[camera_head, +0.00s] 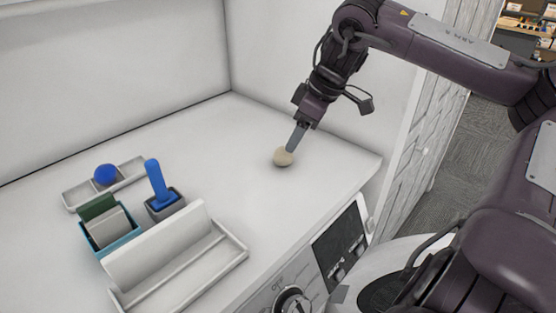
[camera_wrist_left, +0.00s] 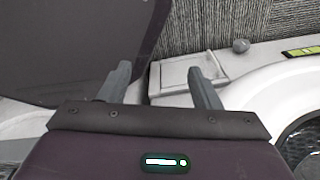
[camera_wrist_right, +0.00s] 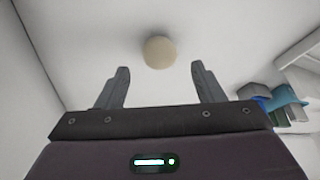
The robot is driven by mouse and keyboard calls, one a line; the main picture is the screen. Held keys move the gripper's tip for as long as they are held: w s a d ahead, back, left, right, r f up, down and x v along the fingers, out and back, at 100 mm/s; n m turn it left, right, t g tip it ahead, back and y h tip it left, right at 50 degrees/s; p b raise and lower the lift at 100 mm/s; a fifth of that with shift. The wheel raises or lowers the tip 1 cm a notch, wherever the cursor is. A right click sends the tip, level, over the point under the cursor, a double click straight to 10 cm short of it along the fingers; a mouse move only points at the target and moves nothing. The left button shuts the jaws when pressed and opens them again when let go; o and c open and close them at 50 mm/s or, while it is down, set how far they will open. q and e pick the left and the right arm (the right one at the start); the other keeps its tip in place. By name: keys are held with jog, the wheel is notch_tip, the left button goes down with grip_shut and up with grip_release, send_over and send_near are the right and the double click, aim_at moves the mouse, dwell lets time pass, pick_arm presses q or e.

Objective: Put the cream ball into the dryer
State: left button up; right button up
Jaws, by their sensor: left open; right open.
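The cream ball (camera_head: 283,157) rests on the white top surface in the head view, toward the right end. My right gripper (camera_head: 293,143) points down right at the ball, its fingers overlapping the ball's upper edge. In the right wrist view the ball (camera_wrist_right: 159,52) lies beyond and between the two open fingertips (camera_wrist_right: 162,72), with nothing held. My left gripper (camera_wrist_left: 163,72) shows only in its own wrist view, open and empty. In that view part of a white appliance with a round dark door (camera_wrist_left: 302,140) shows at the right; a control panel (camera_head: 340,240) shows in the head view.
A blue ball (camera_head: 106,174) sits in a grey tray (camera_head: 73,198). A teal box (camera_head: 99,250), a small dark holder with a blue-handled item (camera_head: 157,180) and a white tray (camera_head: 242,254) stand at left. A wall (camera_head: 290,60) rises behind the ball. The surface around the ball is clear.

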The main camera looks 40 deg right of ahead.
jog(key=shift+x, duration=0.8)
jog(key=p+x, duration=0.1)
jog(key=x, duration=0.4)
jog(key=shift+f+p, duration=0.2)
jog(key=shift+p, duration=0.1)
jog(key=c, duration=1.1)
jog(key=shift+c, duration=0.2)
jog(key=shift+r, duration=0.1)
notch_tip(320, 180, up, 20)
jog(key=shift+b, duration=0.45)
